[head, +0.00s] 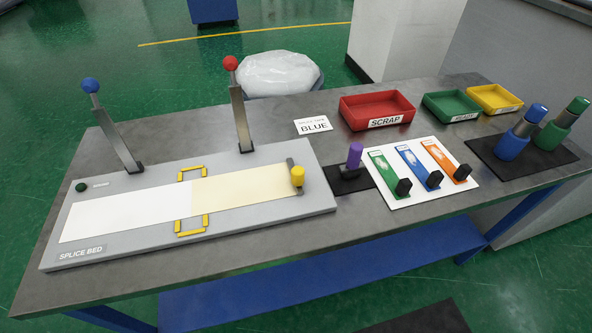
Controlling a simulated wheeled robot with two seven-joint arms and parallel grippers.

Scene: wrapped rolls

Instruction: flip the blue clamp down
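The blue clamp (113,130) is a grey metal lever with a blue ball on top. It stands raised, tilted a little to the left, at the back left of the grey splice bed (120,257). A similar clamp with a red ball (240,110) stands raised farther right on the bed's back edge. A white strip (130,210) and a cream strip (240,192) lie end to end on the bed, with yellow corner marks (192,173) around where they meet. Neither of my grippers shows in the head view.
A yellow-topped roller (297,177) sits on the cream strip's right end. A sign reading BLUE (313,125) lies behind.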

